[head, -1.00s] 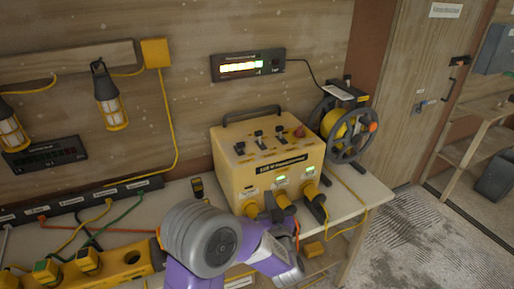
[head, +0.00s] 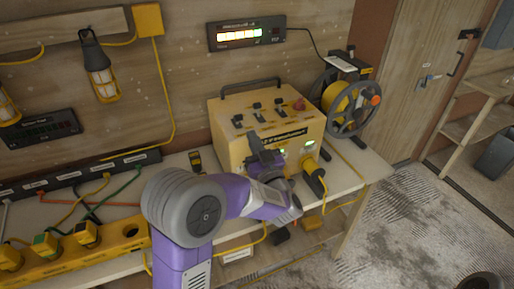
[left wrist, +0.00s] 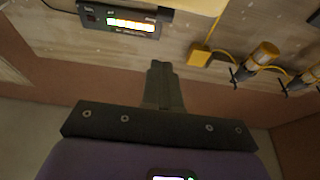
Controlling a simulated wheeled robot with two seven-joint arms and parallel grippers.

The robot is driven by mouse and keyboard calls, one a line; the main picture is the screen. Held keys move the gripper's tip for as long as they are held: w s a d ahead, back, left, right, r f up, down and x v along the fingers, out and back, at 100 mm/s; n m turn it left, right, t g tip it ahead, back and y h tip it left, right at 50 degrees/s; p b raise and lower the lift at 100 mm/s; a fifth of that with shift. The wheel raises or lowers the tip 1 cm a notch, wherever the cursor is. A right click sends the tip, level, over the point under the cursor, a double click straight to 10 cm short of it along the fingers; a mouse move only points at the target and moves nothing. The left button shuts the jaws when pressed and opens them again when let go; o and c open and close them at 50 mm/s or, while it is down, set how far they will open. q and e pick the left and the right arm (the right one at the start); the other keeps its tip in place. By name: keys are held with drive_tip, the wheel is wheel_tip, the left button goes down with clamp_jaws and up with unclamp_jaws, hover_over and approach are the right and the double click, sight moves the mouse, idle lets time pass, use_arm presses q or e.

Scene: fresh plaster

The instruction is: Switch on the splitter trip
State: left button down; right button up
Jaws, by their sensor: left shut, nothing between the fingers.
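A yellow box (head: 225,110) with a dark handle stands on the bench in the head view. Its top carries small dark levers, a left one (head: 238,121), a middle one (head: 257,109) and a right one (head: 279,103), plus a red knob (head: 299,104). Their labels are too small to read, so I cannot tell which is the splitter trip. My left gripper (head: 262,146) is shut and empty, its dark fingers pointing up before the box's front face and covering part of it. The fingers also show in the left wrist view (left wrist: 160,72). My right gripper is out of view.
Yellow plugs (head: 312,170) sit in the box's front. A cable reel (head: 350,105) stands to its right. A lit display (head: 246,34) hangs on the wall behind and also shows in the wrist view (left wrist: 130,22). A yellow socket strip (head: 100,255) lies at the left.

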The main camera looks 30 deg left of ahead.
sight(244, 135)
use_arm(q)
drive_tip(key=w+a, duration=0.4)
drive_tip(key=a, duration=0.1)
drive_tip(key=shift+w+a, duration=0.25)
drive_tip(key=shift+w, duration=0.1)
drive_tip(key=shift+w+a+f+b, duration=0.15)
drive_tip(key=shift+w+a+b, duration=0.15)
